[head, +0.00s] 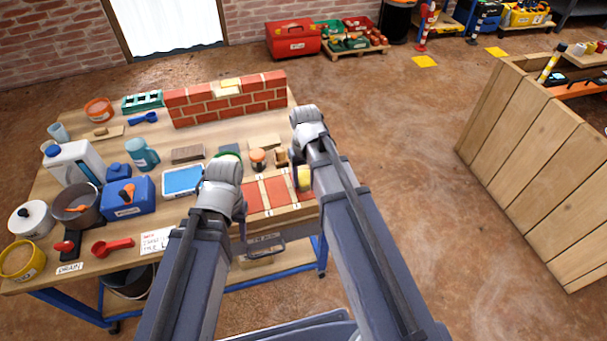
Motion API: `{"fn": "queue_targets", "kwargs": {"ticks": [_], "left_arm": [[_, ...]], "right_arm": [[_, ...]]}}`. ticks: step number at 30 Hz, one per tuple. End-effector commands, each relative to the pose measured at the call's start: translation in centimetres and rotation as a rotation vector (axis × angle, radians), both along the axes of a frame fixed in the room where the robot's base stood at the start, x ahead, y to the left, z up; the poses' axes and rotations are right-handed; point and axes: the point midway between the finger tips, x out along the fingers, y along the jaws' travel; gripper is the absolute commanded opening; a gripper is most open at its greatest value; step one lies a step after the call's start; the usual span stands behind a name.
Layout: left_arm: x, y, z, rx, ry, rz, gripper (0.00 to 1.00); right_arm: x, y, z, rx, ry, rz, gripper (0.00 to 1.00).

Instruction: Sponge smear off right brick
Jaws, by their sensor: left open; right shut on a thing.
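The left brick (253,197) is partly behind my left arm. No smear can be made out clearly at this size. My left gripper (242,236) is open and empty at the frame's front left, its fingers mostly hidden by my arm.
A small brick wall (226,104) stands at the table's back. A blue-white tray (183,181), a blue box (130,196), a jug (143,154) and buckets crowd the left. A wooden counter (530,165) stands far right, with open floor between.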

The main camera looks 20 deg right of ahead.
Motion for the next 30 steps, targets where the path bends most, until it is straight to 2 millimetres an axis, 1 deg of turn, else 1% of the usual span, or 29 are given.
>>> {"fn": "queue_targets", "kwargs": {"ticks": [1,4,14,24,30], "left_arm": [[0.0,0.0,-0.1,0.000,0.000,0.000,0.50],[0.0,0.0,-0.2,0.000,0.000,0.000,0.50],[0.0,0.0,-0.3,0.000,0.000,0.000,0.50],[0.0,0.0,-0.2,0.000,0.000,0.000,0.50],[0.0,0.0,-0.1,0.000,0.000,0.000,0.50]], "right_arm": [[-0.9,0.0,-0.1,0.000,0.004,0.000,0.09],[-1.7,-0.1,-0.2,0.000,0.005,0.000,0.09],[-2.6,-0.1,-0.3,0.000,0.009,0.001,0.09],[-5.3,-0.2,-0.2,0.000,0.009,0.001,0.09],[-5.5,-0.2,-0.1,0.000,0.009,0.001,0.09]]}}
